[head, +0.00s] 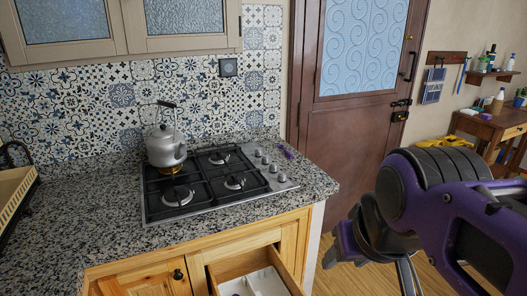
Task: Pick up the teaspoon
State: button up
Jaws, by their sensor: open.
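I cannot make out a teaspoon for certain. A small purple item (287,152) lies on the counter just right of the hob, too small to identify. An open drawer (243,268) below the counter holds a white tray (262,284), mostly cut off by the bottom edge. My gripper (366,258) is at the lower right, in front of the door and to the right of the counter and drawer. It is open, points downward and is apart from these things; my arm partly hides it.
A black gas hob (207,183) with a kettle (165,145) on it is set in the granite counter (110,227). A wall cabinet (120,32) hangs above. A closed wooden door (352,115) stands behind my arm. A cluttered wooden table (478,128) is at the far right.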

aim_at(281, 147)
jog(key=l+u, duration=0.3)
jog(key=l, duration=1.35)
jog(key=i+l+u, duration=0.15)
jog(key=l, duration=0.25)
jog(key=i+l+u, duration=0.1)
jog(key=l, duration=0.3)
jog(key=i+l+u, duration=0.15)
jog(key=i+l, duration=0.15)
jog(key=i+l+u, duration=0.15)
jog(key=l, duration=0.3)
jog(key=i, duration=0.1)
